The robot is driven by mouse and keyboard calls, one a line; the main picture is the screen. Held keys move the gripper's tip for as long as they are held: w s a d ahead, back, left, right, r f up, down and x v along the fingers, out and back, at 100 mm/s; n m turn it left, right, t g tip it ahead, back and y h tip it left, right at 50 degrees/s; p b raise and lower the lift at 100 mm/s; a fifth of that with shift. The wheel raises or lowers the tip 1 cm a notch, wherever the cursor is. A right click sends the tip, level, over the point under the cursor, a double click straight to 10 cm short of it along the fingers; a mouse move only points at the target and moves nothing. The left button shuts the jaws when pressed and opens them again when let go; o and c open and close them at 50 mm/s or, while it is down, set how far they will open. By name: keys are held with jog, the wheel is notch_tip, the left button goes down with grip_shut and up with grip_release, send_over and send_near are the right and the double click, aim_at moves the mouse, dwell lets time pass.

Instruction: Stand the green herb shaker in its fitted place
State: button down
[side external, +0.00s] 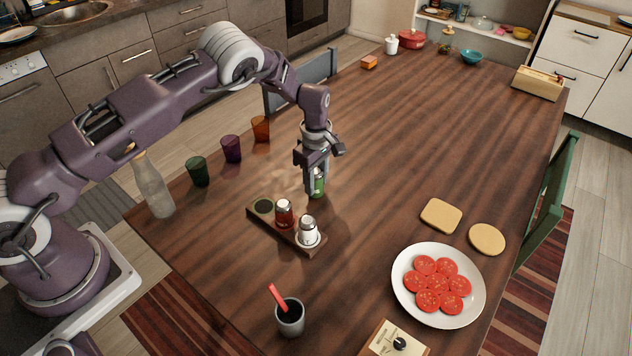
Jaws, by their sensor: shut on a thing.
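The green herb shaker (319,183) is gripped in my gripper (315,181), upright, behind and to the right of the wooden holder. Most of it is hidden by the fingers, and I cannot tell whether its base touches the table. The dark wooden holder (268,227) lies on the table with a row of round places. Its far-left place (263,206) is empty and shows a green disc. A red shaker (284,213) stands in the middle place and a white shaker (307,231) in the near-right one.
A glass bottle (152,187) and green, purple and orange cups (231,149) stand to the left. A plate of tomato slices (473,315), bread slices (441,215) and a grey cup with a red stick (290,318) are nearer. The table's middle is clear.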

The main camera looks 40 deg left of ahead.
notch_tip(320, 180, up, 9)
jog(key=shift+s+a+r, duration=0.1)
jog(key=shift+s+a, duration=0.05)
jog(key=s+a+r, duration=0.1)
jog(key=s+a, duration=0.5)
jog(key=s, duration=0.5)
jog(key=f, duration=0.3)
jog(key=s+f, duration=0.1)
jog(key=f, duration=0.5)
jog(key=shift+s+f, duration=0.25)
jog(key=shift+s, duration=0.05)
jog(key=shift+f, duration=0.1)
jog(key=shift+f, duration=0.1)
jog(key=c, duration=0.9)
grip_release()
